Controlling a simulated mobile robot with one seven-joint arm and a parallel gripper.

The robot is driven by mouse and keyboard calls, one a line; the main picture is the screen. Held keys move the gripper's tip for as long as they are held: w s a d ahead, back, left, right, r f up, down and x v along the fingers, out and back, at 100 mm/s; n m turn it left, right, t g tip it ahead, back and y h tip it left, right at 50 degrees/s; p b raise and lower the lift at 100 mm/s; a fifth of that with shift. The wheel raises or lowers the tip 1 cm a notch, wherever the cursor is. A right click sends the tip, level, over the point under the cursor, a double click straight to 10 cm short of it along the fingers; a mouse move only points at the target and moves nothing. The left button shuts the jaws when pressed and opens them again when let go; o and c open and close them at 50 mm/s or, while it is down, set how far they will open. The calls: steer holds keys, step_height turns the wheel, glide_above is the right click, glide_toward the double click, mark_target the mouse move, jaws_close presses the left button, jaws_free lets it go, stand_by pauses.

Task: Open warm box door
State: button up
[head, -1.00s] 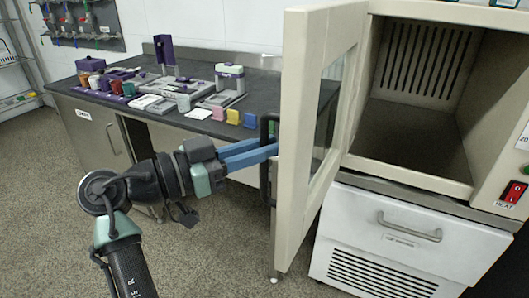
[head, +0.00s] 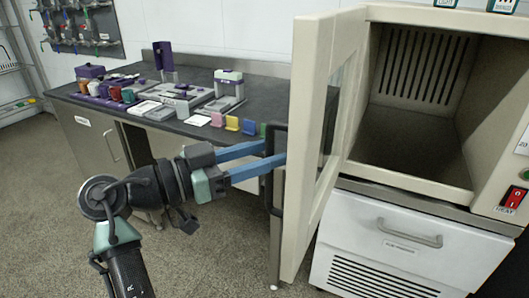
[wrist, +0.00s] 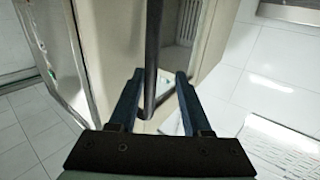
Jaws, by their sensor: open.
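The warm box (head: 395,171) stands at the right, and its cream door (head: 310,150) with a glass pane stands wide open, swung out to the left. The empty inside of the box shows. A dark vertical bar handle (head: 277,190) is on the door's outer face. My gripper (head: 275,155) is at the handle with its blue fingers apart. In the wrist view the handle (wrist: 153,50) runs down between the two open fingers (wrist: 157,78), with gaps on both sides. I cannot tell whether either finger touches it.
A dark bench (head: 185,125) with several small devices and coloured blocks stands behind my arm. A white drawer unit (head: 405,245) is under the box. A red heat switch (head: 514,198) is at the far right. Floor (head: 50,230) is clear at the left.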

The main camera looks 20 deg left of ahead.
steer(key=v, duration=1.3)
steer(key=shift+p, duration=0.45)
